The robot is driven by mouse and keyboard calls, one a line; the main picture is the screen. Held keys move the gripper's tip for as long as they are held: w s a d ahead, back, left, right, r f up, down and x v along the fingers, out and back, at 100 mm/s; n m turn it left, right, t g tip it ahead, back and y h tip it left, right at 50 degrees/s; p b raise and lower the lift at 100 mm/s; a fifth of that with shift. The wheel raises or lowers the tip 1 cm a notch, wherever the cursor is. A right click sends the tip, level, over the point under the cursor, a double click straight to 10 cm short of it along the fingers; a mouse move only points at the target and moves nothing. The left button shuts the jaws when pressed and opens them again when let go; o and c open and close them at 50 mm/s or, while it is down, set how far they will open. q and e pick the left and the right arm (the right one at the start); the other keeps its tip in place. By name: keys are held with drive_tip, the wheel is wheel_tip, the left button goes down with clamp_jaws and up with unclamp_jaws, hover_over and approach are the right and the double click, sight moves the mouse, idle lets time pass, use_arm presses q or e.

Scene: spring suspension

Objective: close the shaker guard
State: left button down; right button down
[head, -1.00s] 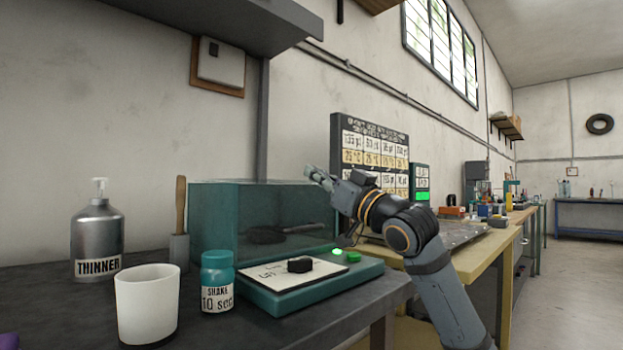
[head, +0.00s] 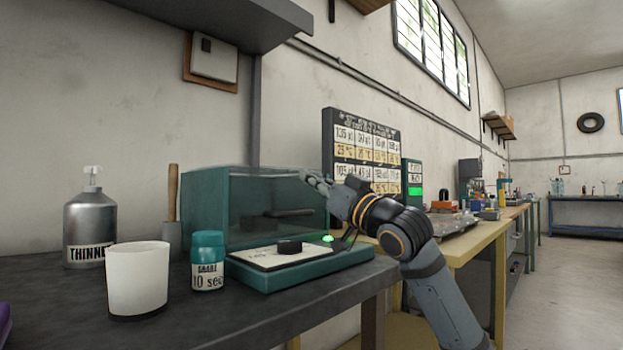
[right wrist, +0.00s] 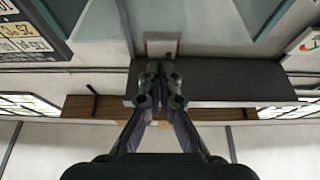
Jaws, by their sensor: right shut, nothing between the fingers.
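The shaker (head: 200,210) is a teal box on the dark bench in the head view. Its clear guard (head: 262,195) shows at the front and top, with a dark bar (head: 288,213) seen at it; I cannot tell exactly how far the guard is closed. My right gripper (head: 308,178) is at the upper right edge of the box, its fingers shut and empty. I cannot tell whether they touch the guard. The right wrist view shows the fingers (right wrist: 160,75) together, pointing toward the wall and shelf. My left gripper is not in view.
A teal base with a white plate (head: 262,258), a dark knob (head: 289,247) and a green light (head: 327,238) lies before the box. A white cup (head: 138,280), blue-capped jar (head: 208,262) and thinner bottle (head: 90,225) stand left. A shelf (head: 215,20) hangs above.

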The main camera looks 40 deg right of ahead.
idle(0.5)
wheel_tip(320, 180, up, 10)
idle(0.4)
drive_tip(key=shift+f, duration=0.1)
